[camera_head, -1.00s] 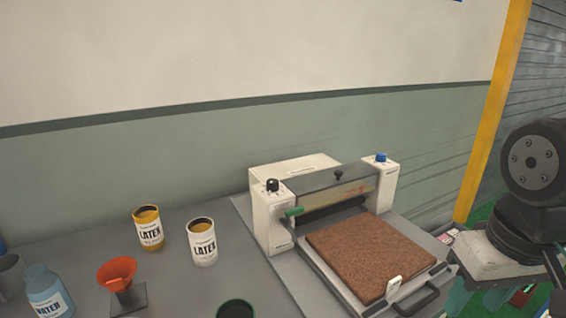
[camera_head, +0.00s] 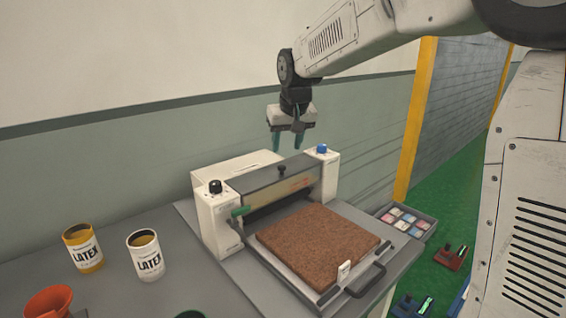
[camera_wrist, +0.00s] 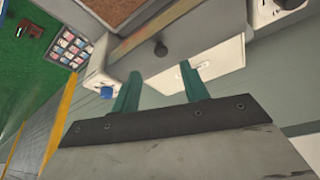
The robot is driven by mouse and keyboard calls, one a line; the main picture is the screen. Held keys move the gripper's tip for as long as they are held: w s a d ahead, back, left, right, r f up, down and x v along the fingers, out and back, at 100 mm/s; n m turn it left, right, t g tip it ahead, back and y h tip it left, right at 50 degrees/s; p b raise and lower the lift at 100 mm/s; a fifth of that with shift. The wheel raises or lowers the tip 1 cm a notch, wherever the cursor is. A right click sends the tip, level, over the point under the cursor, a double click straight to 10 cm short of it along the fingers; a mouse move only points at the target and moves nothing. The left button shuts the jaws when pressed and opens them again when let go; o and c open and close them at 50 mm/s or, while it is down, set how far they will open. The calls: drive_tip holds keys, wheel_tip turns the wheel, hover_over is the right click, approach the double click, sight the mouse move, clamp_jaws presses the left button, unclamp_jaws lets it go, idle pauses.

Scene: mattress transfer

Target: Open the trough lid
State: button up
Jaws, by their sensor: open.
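The machine (camera_head: 218,215) stands on the grey table with white end housings. The trough lid (camera_head: 262,180) is the grey panel between them, lying closed with a small black knob (camera_head: 282,169) on top. My gripper (camera_head: 287,145) is open and empty, pointing down above and slightly behind the lid knob, apart from it. In the wrist view my gripper's green fingers (camera_wrist: 160,73) are spread, with the knob (camera_wrist: 160,50) beyond the gap between their tips. Part of the lid is hidden in the wrist view.
A brown mat (camera_head: 320,245) lies on the machine's front tray, which has a black handle (camera_head: 365,280). A blue knob (camera_head: 321,149) and a black knob (camera_head: 215,187) top the housings. Latex cans (camera_head: 146,257) and an orange funnel (camera_head: 48,302) stand left. The wall is close behind.

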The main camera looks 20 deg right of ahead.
sight(282, 166)
drive_tip(key=x, duration=0.8)
drive_tip(key=shift+w, duration=0.3)
clamp_jaws()
